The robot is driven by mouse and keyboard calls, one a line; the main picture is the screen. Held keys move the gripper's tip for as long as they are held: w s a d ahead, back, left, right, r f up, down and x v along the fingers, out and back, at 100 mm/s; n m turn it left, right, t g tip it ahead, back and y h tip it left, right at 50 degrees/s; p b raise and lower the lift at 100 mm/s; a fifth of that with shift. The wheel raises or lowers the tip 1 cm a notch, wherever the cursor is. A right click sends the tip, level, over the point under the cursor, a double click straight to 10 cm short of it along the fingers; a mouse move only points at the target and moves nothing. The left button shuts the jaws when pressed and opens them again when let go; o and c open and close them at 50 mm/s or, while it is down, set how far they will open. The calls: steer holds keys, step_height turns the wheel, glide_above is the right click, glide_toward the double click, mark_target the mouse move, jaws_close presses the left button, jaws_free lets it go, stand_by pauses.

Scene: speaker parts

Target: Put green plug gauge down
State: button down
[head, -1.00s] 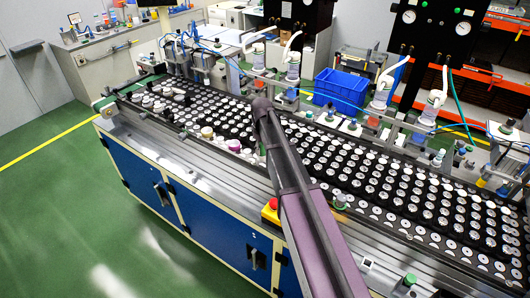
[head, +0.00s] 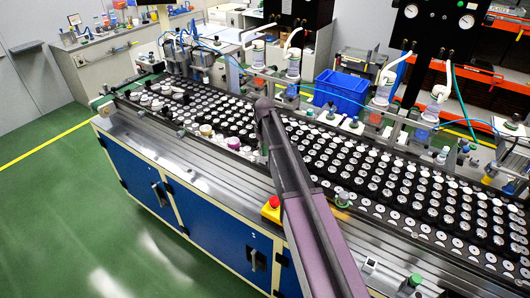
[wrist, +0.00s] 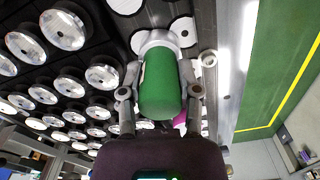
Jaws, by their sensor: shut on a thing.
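The green plug gauge (wrist: 160,88), a green cylinder with a silver end, is between the fingers of my gripper (wrist: 158,92) in the wrist view. My gripper is shut on it. Its silver end points toward the tray with white discs, and I cannot tell whether it touches anything. In the head view my arm hides the gripper and the held gauge. Another green-topped part (head: 415,280) lies at the front right edge of the bench.
Rows of speaker parts (head: 400,185) fill the black trays on the bench. A red emergency button (head: 274,202) sits on the front edge beside my arm. A blue crate (head: 341,92) stands behind. A purple part (wrist: 180,120) is partly hidden by the gauge.

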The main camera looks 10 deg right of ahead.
steer(key=shift+f, duration=0.15)
steer(key=c, duration=0.6)
jaws_free()
steer(key=shift+r, duration=0.25)
step_height(320, 180, up, 12)
steer(key=p, duration=1.2)
steer(key=shift+f, duration=0.1)
steer(key=shift+s, duration=0.15)
steer(key=s+m, duration=0.2)
steer(key=s, duration=0.7)
steer(key=s+m, duration=0.2)
steer(key=s, duration=0.7)
steer(key=s+m, duration=0.2)
steer(key=s, duration=0.7)
steer(key=shift+d, duration=0.25)
